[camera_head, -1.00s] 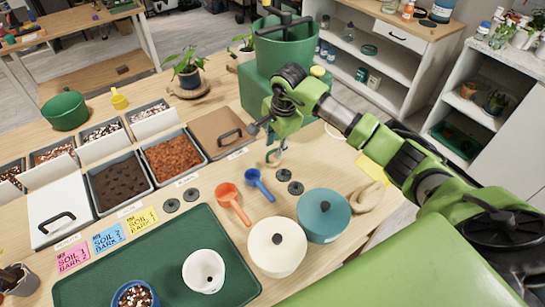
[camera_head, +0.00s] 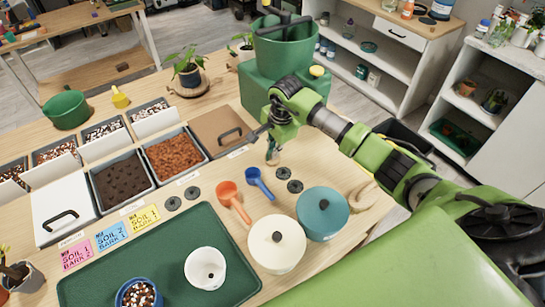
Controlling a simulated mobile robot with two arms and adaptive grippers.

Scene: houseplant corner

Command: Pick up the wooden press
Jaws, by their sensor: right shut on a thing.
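My right gripper (camera_head: 272,157) points down just above the wooden table, in front of the big green pot and to the right of the tray with the black handle. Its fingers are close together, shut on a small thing. This appears to be the wooden press, but the fingers hide nearly all of it and its wood tone blends with the table. I cannot tell whether it touches the table. My left gripper is not in view.
An orange scoop (camera_head: 233,199), a blue scoop (camera_head: 260,183) and small dark discs (camera_head: 283,173) lie close in front. A white lidded pot (camera_head: 276,245) and a teal lidded pot (camera_head: 323,214) stand nearer. A green pot (camera_head: 284,48) stands behind on a green box (camera_head: 262,92).

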